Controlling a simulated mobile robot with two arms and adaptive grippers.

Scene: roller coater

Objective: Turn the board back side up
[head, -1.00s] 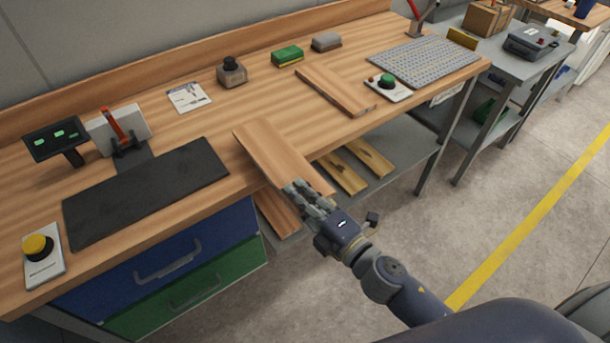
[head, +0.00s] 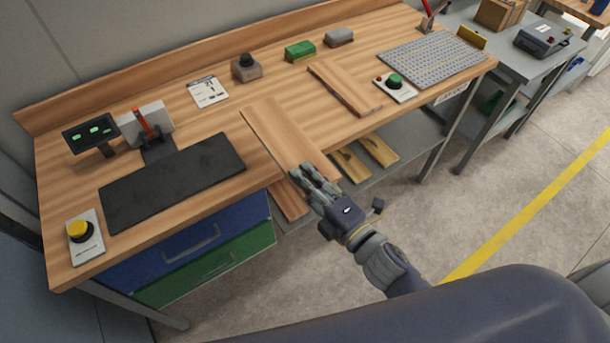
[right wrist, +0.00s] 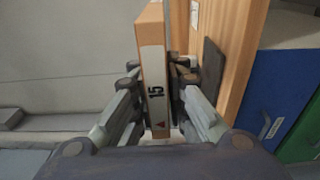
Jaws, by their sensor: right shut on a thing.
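A flat wooden board (head: 283,132) lies over the front part of the workbench, its near end sticking out past the front edge. My right gripper (head: 312,180) is shut on that near end. In the right wrist view, the board (right wrist: 155,45) stands between the fingers of the right gripper (right wrist: 157,88), and its narrow edge carries a white label with "15" and a red triangle. I cannot tell whether the board touches the bench top. Its underside is hidden. My left gripper is not in view.
A second board (head: 342,88) lies to the right by a green button box (head: 395,87) and a grey perforated plate (head: 432,60). A black mat (head: 172,182) lies to the left. A printed card (head: 209,92) is behind the board. More boards (head: 378,150) are on the lower shelf.

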